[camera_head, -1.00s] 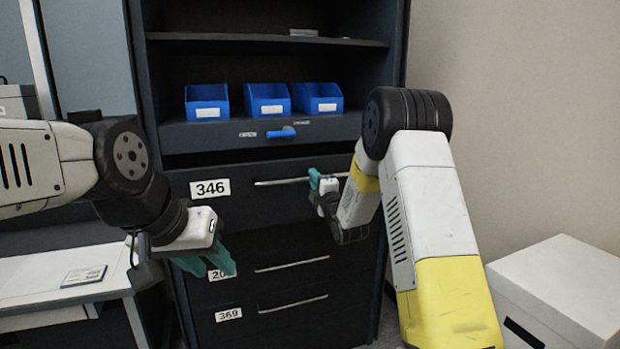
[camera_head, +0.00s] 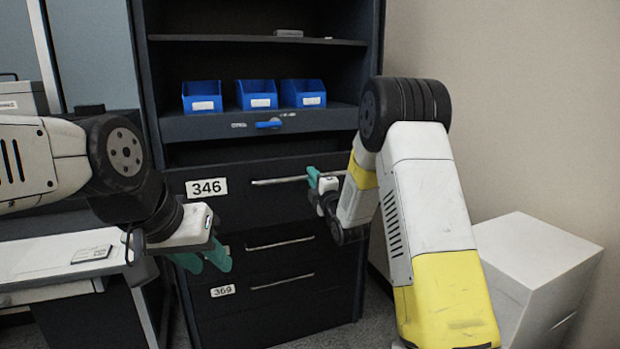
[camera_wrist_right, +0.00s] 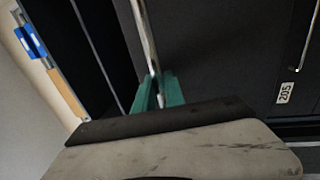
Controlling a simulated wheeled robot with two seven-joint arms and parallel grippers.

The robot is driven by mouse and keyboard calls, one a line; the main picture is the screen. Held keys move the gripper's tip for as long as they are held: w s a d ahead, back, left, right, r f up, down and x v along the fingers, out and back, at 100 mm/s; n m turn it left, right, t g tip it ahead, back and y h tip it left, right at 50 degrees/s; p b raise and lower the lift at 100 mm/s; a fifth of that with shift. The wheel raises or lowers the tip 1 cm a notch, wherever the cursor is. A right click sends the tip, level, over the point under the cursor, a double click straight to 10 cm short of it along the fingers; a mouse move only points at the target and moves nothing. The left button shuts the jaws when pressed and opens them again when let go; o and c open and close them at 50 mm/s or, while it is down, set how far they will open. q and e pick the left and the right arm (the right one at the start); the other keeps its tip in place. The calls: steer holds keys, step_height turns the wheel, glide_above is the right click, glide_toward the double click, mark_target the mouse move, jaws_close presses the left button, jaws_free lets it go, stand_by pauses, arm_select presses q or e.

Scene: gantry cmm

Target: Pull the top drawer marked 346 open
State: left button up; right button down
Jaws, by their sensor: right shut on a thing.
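The drawer marked 346 (camera_head: 225,208) has a black front, a white label (camera_head: 207,187) and a long metal bar handle (camera_head: 275,181). It stands out from the cabinet, partly open, with its front ahead of the drawers below. My right gripper (camera_head: 318,180) is shut on the handle near its right end. In the right wrist view its teal fingers (camera_wrist_right: 158,92) close around the bar (camera_wrist_right: 145,40). My left gripper (camera_head: 205,258) hangs empty in front of the cabinet's left side, its teal fingers apart, covering most of the middle drawer's label.
Below are closed drawers, one labelled 369 (camera_head: 222,291); a 205 label (camera_wrist_right: 285,93) shows in the right wrist view. Blue bins (camera_head: 257,95) stand on the shelf above. A white box (camera_head: 530,255) is at right and a white bench (camera_head: 60,258) at left.

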steer(key=shift+f, duration=0.1)
steer(key=c, duration=1.4)
jaws_free()
steer(key=v, duration=0.7)
steer(key=shift+s, duration=0.35)
steer(key=shift+d, duration=0.2)
